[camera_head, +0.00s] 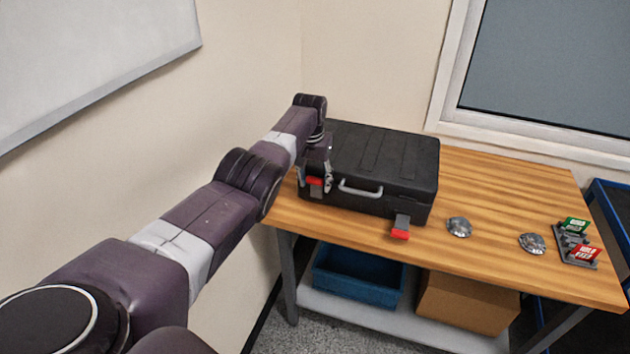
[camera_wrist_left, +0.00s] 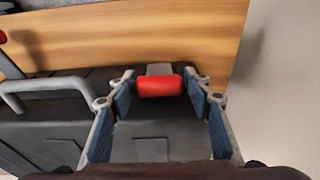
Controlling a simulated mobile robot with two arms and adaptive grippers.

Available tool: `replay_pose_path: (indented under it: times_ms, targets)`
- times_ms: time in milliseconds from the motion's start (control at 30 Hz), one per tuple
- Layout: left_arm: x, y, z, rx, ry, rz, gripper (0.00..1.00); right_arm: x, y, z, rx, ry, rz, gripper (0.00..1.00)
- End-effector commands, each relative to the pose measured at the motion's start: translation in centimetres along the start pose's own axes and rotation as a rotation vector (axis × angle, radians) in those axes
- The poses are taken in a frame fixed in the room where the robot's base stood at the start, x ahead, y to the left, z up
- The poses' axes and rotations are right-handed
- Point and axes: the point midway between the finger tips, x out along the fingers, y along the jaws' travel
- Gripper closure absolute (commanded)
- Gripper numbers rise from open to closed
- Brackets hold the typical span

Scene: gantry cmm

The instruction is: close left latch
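The black case (camera_head: 385,165) stands closed on the wooden table, with a grey handle (camera_head: 360,188) on its front. The left latch, with a red tab (camera_head: 315,181), is at the case's front left; its tab also shows in the left wrist view (camera_wrist_left: 160,86). My left gripper (camera_head: 325,183) is at this latch. In the left wrist view my left gripper (camera_wrist_left: 160,88) is open, its blue-padded fingers on either side of the red tab. Contact with the tab is unclear. The right latch (camera_head: 401,228) sticks out and down from the case front. My right gripper is out of view.
Two silver round parts (camera_head: 459,227) (camera_head: 532,243) and a small holder with green and red labelled pieces (camera_head: 577,245) are on the table (camera_head: 500,185) to the right. A blue bin (camera_head: 357,278) and a cardboard box (camera_head: 465,301) are on the shelf below. A wall is close at left.

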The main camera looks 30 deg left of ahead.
Motion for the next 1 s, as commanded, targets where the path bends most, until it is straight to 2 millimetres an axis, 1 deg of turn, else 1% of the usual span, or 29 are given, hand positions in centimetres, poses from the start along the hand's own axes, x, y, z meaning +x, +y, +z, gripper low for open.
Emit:
replay_pose_path:
  times_ms: [67,367,467,567,700,900,1000]
  targets:
    - [0.0,0.0,0.0,-0.001,0.000,0.001,0.45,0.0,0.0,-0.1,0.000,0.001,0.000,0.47]
    - [-0.2,0.1,-0.1,-0.001,0.002,0.002,0.45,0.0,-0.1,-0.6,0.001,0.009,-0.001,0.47]
    - [-0.6,0.1,-0.1,-0.001,0.002,0.002,0.45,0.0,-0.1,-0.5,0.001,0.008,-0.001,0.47]
    - [-1.4,0.1,-0.2,0.000,0.004,0.003,0.45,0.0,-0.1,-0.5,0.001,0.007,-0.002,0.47]
    - [-3.0,0.0,-0.1,0.000,0.005,0.001,0.45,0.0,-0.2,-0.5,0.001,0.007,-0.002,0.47]
    - [-7.5,0.0,-0.2,0.000,0.006,0.002,0.45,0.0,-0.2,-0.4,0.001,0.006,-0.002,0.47]
    - [-9.3,0.0,-0.2,-0.001,0.004,0.002,0.45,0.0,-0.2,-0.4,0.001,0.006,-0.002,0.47]
